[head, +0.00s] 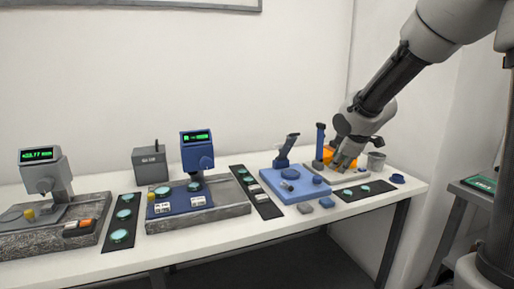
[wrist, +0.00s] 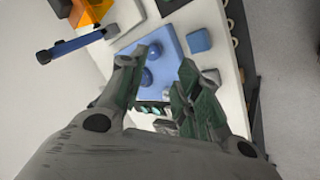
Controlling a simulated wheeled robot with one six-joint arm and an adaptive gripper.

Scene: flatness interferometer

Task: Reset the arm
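My arm (head: 385,80) reaches in from the upper right in the head view, its end low over the right part of the bench. My gripper (head: 343,165) is there, beside an orange part (head: 340,157) that it partly hides. In the wrist view my gripper (wrist: 163,58) shows two fingers standing apart, with nothing seen held between them. A blue block (wrist: 165,45) with round knobs lies beyond the fingertips. Whether the fingers touch anything cannot be told.
On the bench (head: 280,225) stand a blue gauge (head: 197,152), a grey gauge (head: 45,175), a grey box (head: 149,164), a blue base block (head: 295,184) and a grey cup (head: 376,160). Dark strips with green discs lie between them. Free room is above the bench, left of my arm.

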